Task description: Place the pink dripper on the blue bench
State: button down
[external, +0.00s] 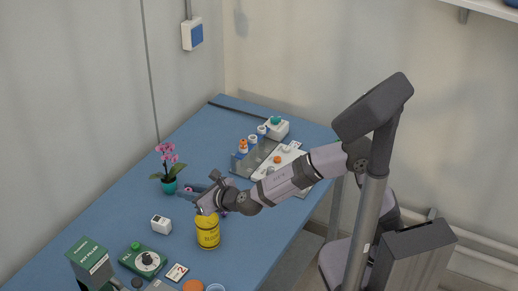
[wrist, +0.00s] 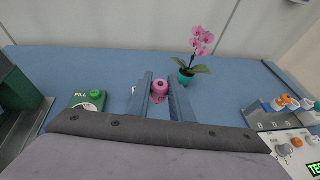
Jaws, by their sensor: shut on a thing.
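The pink dripper (wrist: 159,89) sits between the two grey fingers of my gripper (wrist: 161,82) in the wrist view. My gripper is shut on it. In the external view my gripper (external: 203,192) is over the middle of the blue bench (external: 110,225), behind the yellow can, and the dripper cannot be made out clearly there. The blue bench also fills the middle of the wrist view (wrist: 225,95). I cannot tell whether the dripper touches the bench top.
A pink orchid in a teal pot (external: 169,186) stands just beyond my gripper. A yellow can (external: 207,232) is close in front. A white box (external: 161,224), a green device (external: 143,260) and a tube rack (external: 250,161) stand around. The far left bench is clear.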

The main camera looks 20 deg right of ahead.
jog(key=shift+m+h, duration=0.3)
jog(key=shift+h, duration=0.1)
jog(key=s+d+f, duration=0.2)
jog(key=s+f, duration=0.1)
jog(key=shift+s+d, duration=0.2)
jog(key=shift+d, duration=0.2)
jog(key=shift+d+f+m+t, duration=0.15)
jog(key=shift+d+f, duration=0.15)
jog(key=shift+d, duration=0.3)
jog(key=shift+d+f+m+t, duration=0.15)
jog(key=shift+d+f, duration=0.1)
jog(key=shift+d, duration=0.35)
jog(key=w+d+f+m+t+h, duration=0.2)
jog(key=d+f+m+h, duration=0.15)
jog(key=d, duration=0.65)
jog(key=r+m+h, duration=0.1)
jog(key=m+h, duration=0.2)
jog(key=h, duration=0.1)
send_over(258, 225)
jog(key=shift+f+b, duration=0.8)
jog(key=shift+f, duration=4.1)
jog(key=shift+f, duration=0.15)
jog(key=c, duration=1.6)
grip_release()
